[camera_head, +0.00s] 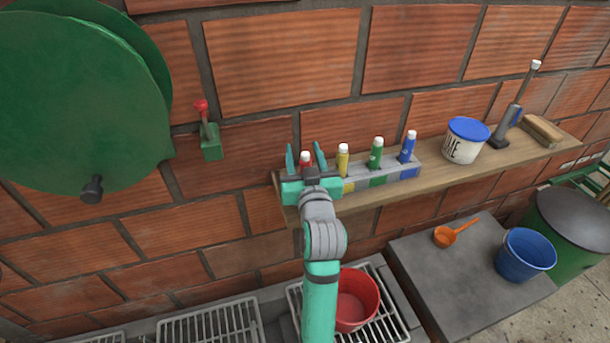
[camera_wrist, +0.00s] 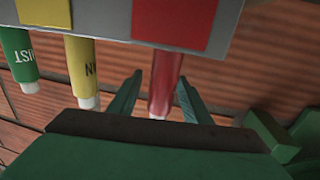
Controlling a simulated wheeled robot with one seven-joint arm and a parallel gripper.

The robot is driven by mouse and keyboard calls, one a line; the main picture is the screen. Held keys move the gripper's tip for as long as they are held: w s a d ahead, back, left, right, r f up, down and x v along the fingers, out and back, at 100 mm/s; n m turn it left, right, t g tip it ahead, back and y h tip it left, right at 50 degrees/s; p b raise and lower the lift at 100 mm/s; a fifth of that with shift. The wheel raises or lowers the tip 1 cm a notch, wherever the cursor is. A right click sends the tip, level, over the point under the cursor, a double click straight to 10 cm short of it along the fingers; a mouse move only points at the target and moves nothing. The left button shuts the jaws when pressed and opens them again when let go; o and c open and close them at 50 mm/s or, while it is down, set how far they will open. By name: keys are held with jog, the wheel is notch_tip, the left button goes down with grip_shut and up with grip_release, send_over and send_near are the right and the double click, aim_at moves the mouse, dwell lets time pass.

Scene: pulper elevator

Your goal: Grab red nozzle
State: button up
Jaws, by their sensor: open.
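The red nozzle (camera_head: 305,160) stands in the left end of a grey rack (camera_head: 432,168) on the wooden shelf, partly hidden by my gripper. My gripper (camera_head: 303,150) is open, with one finger on each side of the red nozzle. In the wrist view the red nozzle (camera_wrist: 167,78) sits between the two spread fingers of my gripper (camera_wrist: 160,80), nearer the right finger. A narrow gap shows on the left; I cannot tell whether the right finger touches it. The nozzle is upright in the head view.
Yellow (camera_head: 342,160), green (camera_head: 376,152) and blue (camera_head: 407,147) nozzles stand to the right in the rack. A white tub with blue lid (camera_head: 466,142) is farther along the shelf. A red-topped lever (camera_head: 203,110) and green reel (camera_head: 80,100) are on the brick wall.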

grip_shut()
